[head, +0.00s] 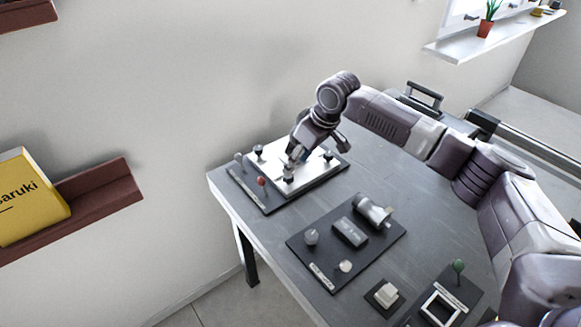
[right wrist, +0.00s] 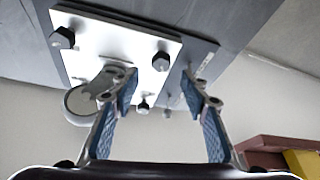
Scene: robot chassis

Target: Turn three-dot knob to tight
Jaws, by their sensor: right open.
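A white plate (head: 312,172) with several dark knobs is mounted on a dark board at the table's far left corner. My right gripper (head: 289,168) points down over this plate. In the right wrist view, my right gripper (right wrist: 158,82) is open, with a blue-padded finger on each side and nothing held. One dark knob (right wrist: 161,61) shows beyond the gap between the fingertips, and a smaller one (right wrist: 143,106) shows near the left finger. Another knob (right wrist: 62,38) sits to the left. Dots are too small to make out, so I cannot tell which knob has three. My left gripper is out of view.
A red-topped lever (head: 262,181) stands on the board's front edge. A second dark board (head: 300,250) with several fittings lies nearer on the table. The wall is close behind the table.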

